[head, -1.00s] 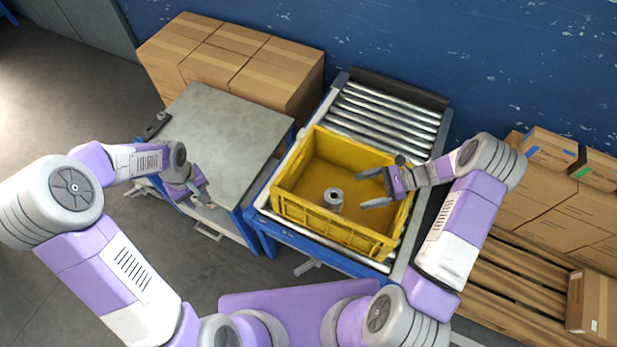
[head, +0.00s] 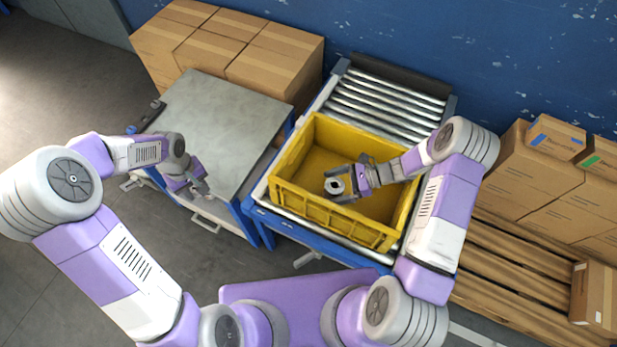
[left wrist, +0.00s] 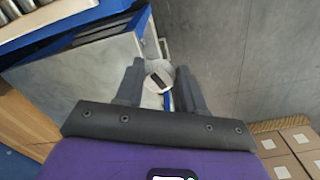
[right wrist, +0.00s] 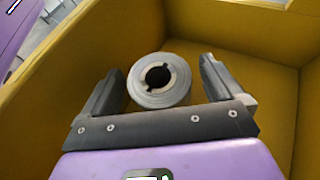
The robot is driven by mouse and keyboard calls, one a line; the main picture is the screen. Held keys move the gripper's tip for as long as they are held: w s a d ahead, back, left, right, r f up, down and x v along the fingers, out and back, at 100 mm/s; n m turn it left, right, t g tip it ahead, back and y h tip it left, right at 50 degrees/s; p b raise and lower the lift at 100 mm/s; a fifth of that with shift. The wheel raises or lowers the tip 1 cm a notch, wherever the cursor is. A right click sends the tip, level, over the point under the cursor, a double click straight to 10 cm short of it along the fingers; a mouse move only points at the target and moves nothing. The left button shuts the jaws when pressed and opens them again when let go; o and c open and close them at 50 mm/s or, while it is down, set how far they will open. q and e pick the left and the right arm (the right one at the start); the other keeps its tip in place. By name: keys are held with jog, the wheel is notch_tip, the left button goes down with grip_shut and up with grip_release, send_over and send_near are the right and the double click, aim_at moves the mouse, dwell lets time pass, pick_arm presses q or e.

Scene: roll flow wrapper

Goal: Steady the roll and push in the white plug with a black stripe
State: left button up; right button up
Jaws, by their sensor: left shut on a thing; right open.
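The grey roll (head: 335,186) stands upright in the yellow crate, and its hollow, notched core faces up. In the right wrist view the roll (right wrist: 160,82) sits between the fingers of my right gripper (right wrist: 158,85), which is open around it with small gaps. In the head view my right gripper (head: 345,190) reaches into the crate from the right. My left gripper (left wrist: 158,85) is shut on the white plug with a black stripe (left wrist: 157,76), held near the front edge of the grey table. In the head view the left gripper (head: 200,192) hides most of the plug.
The yellow crate (head: 320,213) rests on a roller conveyor (head: 390,100); its walls surround the roll. The grey table (head: 225,125) left of it has a bare top, with a gap between table and conveyor. Cardboard boxes (head: 275,55) stand behind; more are stacked at right.

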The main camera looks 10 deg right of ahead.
pick_arm(q)
jog(key=shift+f, duration=0.1)
pick_arm(e)
jog(key=shift+x, duration=1.05)
jog(key=c, duration=1.3)
pick_arm(q)
jog(key=shift+d, duration=0.1)
